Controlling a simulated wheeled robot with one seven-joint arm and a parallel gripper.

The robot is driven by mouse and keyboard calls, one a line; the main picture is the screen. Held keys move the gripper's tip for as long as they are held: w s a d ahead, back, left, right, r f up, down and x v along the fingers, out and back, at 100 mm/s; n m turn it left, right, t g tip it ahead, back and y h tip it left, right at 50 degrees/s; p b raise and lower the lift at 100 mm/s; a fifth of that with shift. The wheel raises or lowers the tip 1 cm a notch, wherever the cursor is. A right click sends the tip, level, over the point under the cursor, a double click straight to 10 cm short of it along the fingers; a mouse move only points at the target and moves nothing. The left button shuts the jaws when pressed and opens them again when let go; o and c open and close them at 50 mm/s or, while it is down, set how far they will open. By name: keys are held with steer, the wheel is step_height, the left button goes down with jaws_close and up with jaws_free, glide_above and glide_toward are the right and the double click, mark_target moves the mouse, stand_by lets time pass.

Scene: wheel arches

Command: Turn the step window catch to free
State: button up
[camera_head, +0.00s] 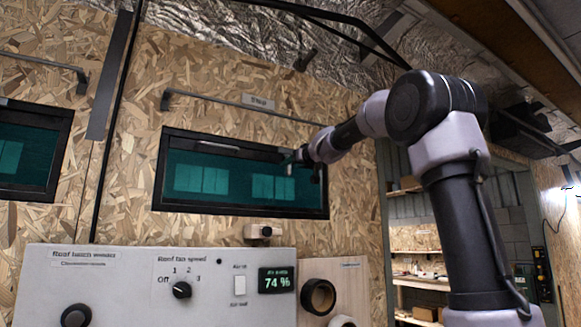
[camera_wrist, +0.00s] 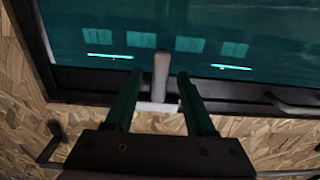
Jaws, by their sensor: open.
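The step window (camera_head: 240,180) is a dark-framed teal pane under a label plate (camera_head: 259,102) that reads "Step". My gripper (camera_head: 294,163) is at the upper right part of this window. In the wrist view the catch (camera_wrist: 161,68) is a pale grey lever, pointing up in the picture over the pane from a pale base (camera_wrist: 157,107) on the dark frame. My gripper (camera_wrist: 160,78) is open, with one dark finger on each side of the lever and a visible gap on both sides. In the head view my gripper largely hides the catch.
A dark rail (camera_head: 235,108) runs on the chipboard wall above the window. A control panel (camera_head: 130,285) with knobs and a "74 %" display stands below. Another window (camera_head: 25,150) is at the left, shelves (camera_head: 415,252) at the right.

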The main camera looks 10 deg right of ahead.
steer(key=shift+w+a, duration=0.1)
steer(key=shift+w, duration=0.25)
jaws_close()
